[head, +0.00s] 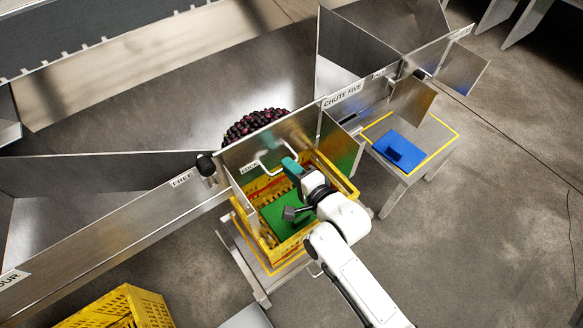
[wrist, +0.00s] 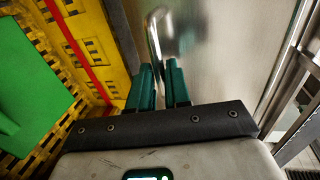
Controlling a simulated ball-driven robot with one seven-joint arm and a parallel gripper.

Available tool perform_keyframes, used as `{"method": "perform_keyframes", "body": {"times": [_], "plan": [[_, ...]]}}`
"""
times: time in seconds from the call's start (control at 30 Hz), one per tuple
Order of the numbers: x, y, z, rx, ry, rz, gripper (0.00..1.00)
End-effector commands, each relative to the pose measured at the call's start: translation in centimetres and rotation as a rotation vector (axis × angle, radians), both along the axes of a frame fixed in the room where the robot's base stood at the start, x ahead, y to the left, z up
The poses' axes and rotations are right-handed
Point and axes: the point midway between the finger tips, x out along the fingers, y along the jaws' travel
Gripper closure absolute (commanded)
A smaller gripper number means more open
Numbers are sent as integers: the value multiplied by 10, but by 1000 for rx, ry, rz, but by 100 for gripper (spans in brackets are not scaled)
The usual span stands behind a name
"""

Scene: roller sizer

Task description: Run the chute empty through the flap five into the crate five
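Chute five (head: 190,85) is a wide metal channel with a heap of dark round fruit (head: 252,122) lying behind its flap. Flap five (head: 240,152) is a metal panel that looks shut, with a bent bar handle (head: 264,162) on its front. It also fills the right of the wrist view (wrist: 230,50). My gripper (head: 291,166) is at the handle; in the wrist view its teal fingers (wrist: 160,80) stand on both sides of the bar and look closed on it. Crate five (head: 342,183) is yellow with a green bottom, below the flap, with no fruit visible inside.
A black knob (head: 205,165) sits on the rail between the FREE and LOCK labels, nearer FREE. A stand (head: 440,135) with a blue pad is at right. Another yellow crate (head: 145,305) is at lower left. Open floor lies at right.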

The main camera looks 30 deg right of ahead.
Motion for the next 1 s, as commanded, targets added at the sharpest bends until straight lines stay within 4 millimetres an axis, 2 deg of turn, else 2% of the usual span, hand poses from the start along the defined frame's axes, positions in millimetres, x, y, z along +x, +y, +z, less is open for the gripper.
{"method": "perform_keyframes", "body": {"times": [0.03,0.17,0.67,1.0], "plan": [[0,0,0,0,0,0,88],[0,0,0,0,0,0,100],[0,0,0,0,1,0,100],[-7,-2,8,-6,50,-2,100]]}}
